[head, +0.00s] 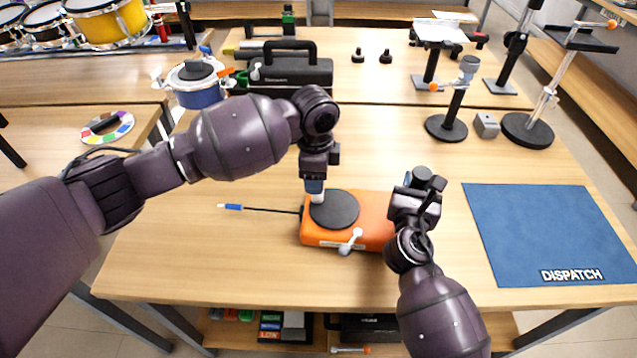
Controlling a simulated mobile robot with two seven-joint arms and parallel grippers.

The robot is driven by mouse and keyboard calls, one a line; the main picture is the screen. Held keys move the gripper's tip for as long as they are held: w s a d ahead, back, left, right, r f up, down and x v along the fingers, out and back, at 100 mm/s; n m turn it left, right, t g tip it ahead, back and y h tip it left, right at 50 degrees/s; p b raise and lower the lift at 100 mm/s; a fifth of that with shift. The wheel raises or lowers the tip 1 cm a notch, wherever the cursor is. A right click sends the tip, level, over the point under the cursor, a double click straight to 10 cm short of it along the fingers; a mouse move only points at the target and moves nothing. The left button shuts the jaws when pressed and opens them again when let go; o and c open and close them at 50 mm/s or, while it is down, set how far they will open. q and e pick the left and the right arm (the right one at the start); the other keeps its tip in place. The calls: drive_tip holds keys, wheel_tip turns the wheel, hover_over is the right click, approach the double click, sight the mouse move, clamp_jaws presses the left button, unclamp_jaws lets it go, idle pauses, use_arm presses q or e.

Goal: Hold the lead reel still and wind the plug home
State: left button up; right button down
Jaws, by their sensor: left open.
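The lead reel (372,222) is an orange case with a dark round disc (336,210) on top and a pale crank handle (351,241) at its front. Its dark lead runs out left along the table to the blue plug (233,207), which has a pale tip. My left gripper (316,195) is open and points down at the disc's far left edge. A pale piece shows at its tips; I cannot tell whether it touches the disc. My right gripper (408,207) is at the reel's right end; its fingers are largely hidden, so I cannot tell its grip.
A blue mat (550,234) marked DISPATCH lies at the right. Black-based stands (446,127) and a small grey box (486,125) stand behind it. A blue pot (196,84) and a black case (290,72) stand at the back. The table around the plug is clear.

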use_arm(q)
drive_tip(key=shift+d, duration=0.2)
drive_tip(key=shift+f, duration=1.9)
drive_tip(key=c, duration=0.8)
drive_tip(key=shift+c, duration=0.2)
drive_tip(key=shift+w+d, duration=0.1)
drive_tip(key=shift+w, duration=0.05)
drive_tip(key=shift+w+d, duration=0.6)
drive_tip(key=shift+w, duration=0.1)
